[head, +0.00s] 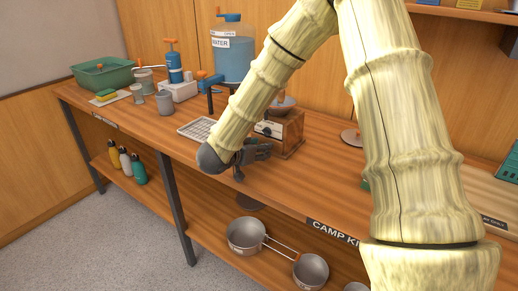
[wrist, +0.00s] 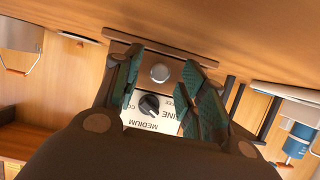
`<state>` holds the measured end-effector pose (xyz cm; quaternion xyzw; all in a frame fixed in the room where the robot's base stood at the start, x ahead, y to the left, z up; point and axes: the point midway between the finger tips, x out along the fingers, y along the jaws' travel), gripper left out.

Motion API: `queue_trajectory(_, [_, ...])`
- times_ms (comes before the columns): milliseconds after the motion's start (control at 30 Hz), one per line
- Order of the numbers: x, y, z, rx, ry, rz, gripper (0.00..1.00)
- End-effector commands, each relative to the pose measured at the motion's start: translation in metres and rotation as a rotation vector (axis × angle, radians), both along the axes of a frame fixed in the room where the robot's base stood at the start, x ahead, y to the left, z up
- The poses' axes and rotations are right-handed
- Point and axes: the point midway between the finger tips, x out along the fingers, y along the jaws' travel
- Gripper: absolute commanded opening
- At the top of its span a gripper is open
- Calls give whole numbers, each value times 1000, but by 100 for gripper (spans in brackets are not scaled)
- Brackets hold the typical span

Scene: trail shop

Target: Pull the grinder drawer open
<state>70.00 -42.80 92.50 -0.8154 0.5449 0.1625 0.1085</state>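The wooden grinder (head: 290,127) stands on the counter, partly hidden behind my arm. In the wrist view, turned upside down, its drawer front (wrist: 173,83) carries a round metal knob (wrist: 160,72). The dark grind dial (wrist: 148,105) sits on a white label beside the drawer. No gap shows around the drawer. My gripper (head: 262,152) is at the grinder's front, low over the counter. In the wrist view my gripper (wrist: 162,80) is open, with a green-padded finger on each side of the knob. Neither finger visibly touches the knob.
The counter (head: 300,185) has a drying tray (head: 197,129) left of the grinder and a water jug (head: 232,55) behind. A round lid (head: 352,137) lies to the right. Pots (head: 246,235) stand on the lower shelf. The front edge near my gripper is clear.

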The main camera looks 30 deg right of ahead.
Motion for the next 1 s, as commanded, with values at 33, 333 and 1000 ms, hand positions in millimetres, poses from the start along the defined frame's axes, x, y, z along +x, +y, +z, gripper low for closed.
queue_trajectory(33, [0, 0, 0, 0, 0, 0, 31])
queue_trajectory(333, [0, 0, 0, 0, 0, 0, 0])
queue_trajectory(1000, [-27, 67, 1, -1, 1, 2, 0])
